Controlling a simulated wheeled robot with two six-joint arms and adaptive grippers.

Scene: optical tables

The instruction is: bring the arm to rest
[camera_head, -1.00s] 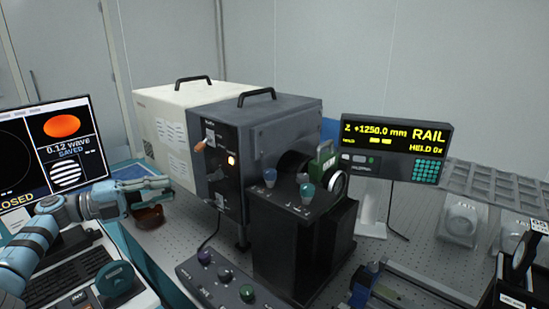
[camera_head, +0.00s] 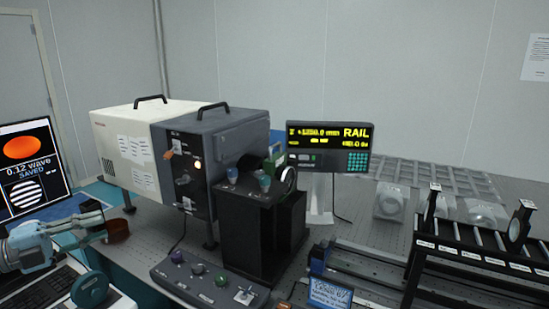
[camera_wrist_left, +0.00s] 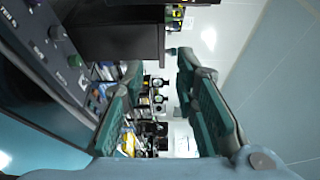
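My left gripper (camera_head: 98,224) shows at the left of the head view, in front of the cream and grey instrument box and above the keyboard area. In the left wrist view its two teal-padded fingers (camera_wrist_left: 158,100) stand apart with nothing between them, so it is open and empty. A reddish-brown round dish (camera_head: 117,231) sits just beyond the fingertips in the head view; I cannot tell whether they touch. My right gripper is not in view.
A monitor (camera_head: 30,170) stands left. The instrument box (camera_head: 215,150), control panel (camera_head: 208,280) and rail display (camera_head: 329,147) fill the middle. A black rack (camera_head: 480,255) stands right. Bare perforated table (camera_head: 150,235) lies between dish and panel.

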